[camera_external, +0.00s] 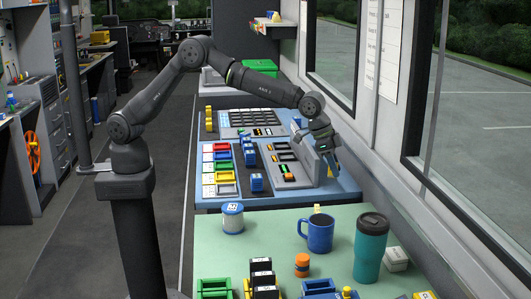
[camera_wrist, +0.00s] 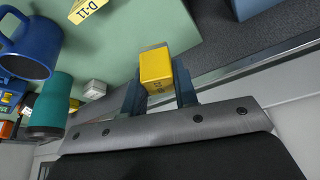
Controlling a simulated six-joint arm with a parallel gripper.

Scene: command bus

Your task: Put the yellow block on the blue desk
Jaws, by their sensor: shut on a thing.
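My gripper (camera_external: 331,163) is over the right edge of the blue desk (camera_external: 262,201), pointing down, in the external view. A blue surface at the top of the wrist view (camera_wrist: 250,7) looks like part of the blue desk.
Consoles with coloured trays (camera_external: 218,168) and blue levers fill much of the blue desk. The green desk (camera_external: 270,231) in front bears a blue mug (camera_external: 317,234), a teal tumbler (camera_external: 370,248) and a white can (camera_external: 232,218). The window wall stands close on the right.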

